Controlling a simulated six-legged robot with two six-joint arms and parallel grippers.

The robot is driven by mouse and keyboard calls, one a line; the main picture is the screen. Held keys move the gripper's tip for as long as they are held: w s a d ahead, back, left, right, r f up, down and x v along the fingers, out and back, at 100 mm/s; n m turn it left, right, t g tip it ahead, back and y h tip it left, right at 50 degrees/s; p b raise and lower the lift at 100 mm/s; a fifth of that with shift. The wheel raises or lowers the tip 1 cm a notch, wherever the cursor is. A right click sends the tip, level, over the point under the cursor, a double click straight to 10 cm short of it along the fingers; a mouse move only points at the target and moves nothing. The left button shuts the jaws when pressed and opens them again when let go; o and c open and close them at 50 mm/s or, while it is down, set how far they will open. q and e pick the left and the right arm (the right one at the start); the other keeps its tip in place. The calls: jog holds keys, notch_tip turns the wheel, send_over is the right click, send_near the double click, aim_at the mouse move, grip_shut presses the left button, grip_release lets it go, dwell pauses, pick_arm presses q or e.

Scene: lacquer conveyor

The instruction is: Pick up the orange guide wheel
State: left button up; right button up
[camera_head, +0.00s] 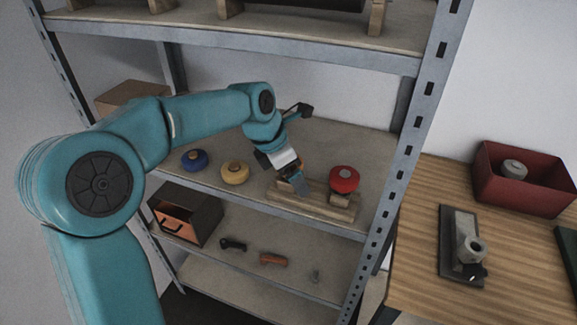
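My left gripper (292,184) reaches down over a wooden rack (333,207) on the middle shelf. A small patch of orange, which may be the orange guide wheel (283,172), shows at the gripper; the rest is hidden by the gripper. I cannot tell whether the fingers are open or closed on it. A red wheel (344,178) sits at the rack, right of the gripper. A yellow wheel (234,173) and a blue wheel (195,160) lie on the shelf to the left. My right gripper is not in view.
The metal shelf post (413,160) stands right of the rack, and an upper shelf (250,35) is overhead. A wooden table (412,235) with a red bin (510,200) is at right.

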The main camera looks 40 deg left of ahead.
pick_arm(q)
jog(key=c, duration=1.2)
